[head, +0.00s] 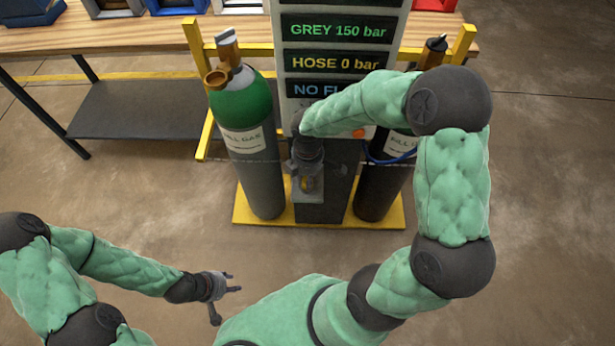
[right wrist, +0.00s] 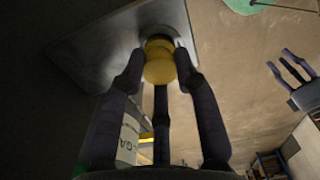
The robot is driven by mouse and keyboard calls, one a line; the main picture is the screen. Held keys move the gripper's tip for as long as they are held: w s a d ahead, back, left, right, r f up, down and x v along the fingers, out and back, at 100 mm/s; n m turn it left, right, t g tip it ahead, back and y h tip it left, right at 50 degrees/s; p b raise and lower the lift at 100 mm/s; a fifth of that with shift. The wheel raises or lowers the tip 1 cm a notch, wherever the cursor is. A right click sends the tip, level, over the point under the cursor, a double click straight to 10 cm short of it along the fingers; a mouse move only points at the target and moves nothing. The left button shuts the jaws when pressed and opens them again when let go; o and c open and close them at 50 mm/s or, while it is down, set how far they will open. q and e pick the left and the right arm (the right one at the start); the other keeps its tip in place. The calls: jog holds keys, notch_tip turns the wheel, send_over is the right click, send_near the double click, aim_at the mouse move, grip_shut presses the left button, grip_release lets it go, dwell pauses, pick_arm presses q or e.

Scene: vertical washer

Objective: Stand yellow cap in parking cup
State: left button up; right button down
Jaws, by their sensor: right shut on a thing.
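The yellow cap (right wrist: 159,66) is between the fingertips of my right gripper (right wrist: 160,78), which is shut on it. In the right wrist view its far end meets a round dark opening, apparently the parking cup (right wrist: 176,36), in a grey metal plate (right wrist: 103,45). I cannot tell how deep it sits.
A green-shouldered gas cylinder (head: 242,110) stands left of the column, and a dark cylinder (head: 377,190) with a blue hose stands right. The panel (head: 337,60) reads GREY 150 bar and HOSE 0 bar. A wooden bench (head: 130,38) is behind. The front floor is clear.

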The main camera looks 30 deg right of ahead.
jog(key=shift+f, duration=0.15)
jog(key=c, duration=0.9)
grip_release()
notch_tip(320, 180, up, 12)
jog(key=p, duration=0.5)
jog(key=s+a+f+m+y, duration=0.1)
jog(key=s+a+f+m, duration=0.2)
jog(key=f, duration=0.6)
jog(key=s+a+f+m+y, duration=0.1)
jog(key=s+a+f+m, duration=0.3)
jog(key=a+f+m, duration=0.2)
jog(key=s+a+f+m+y, duration=0.2)
jog(key=s+a+f+m, duration=0.2)
jog(key=f+m, duration=0.3)
jog(key=shift+x, duration=2.55)
jog(key=shift+s, duration=0.1)
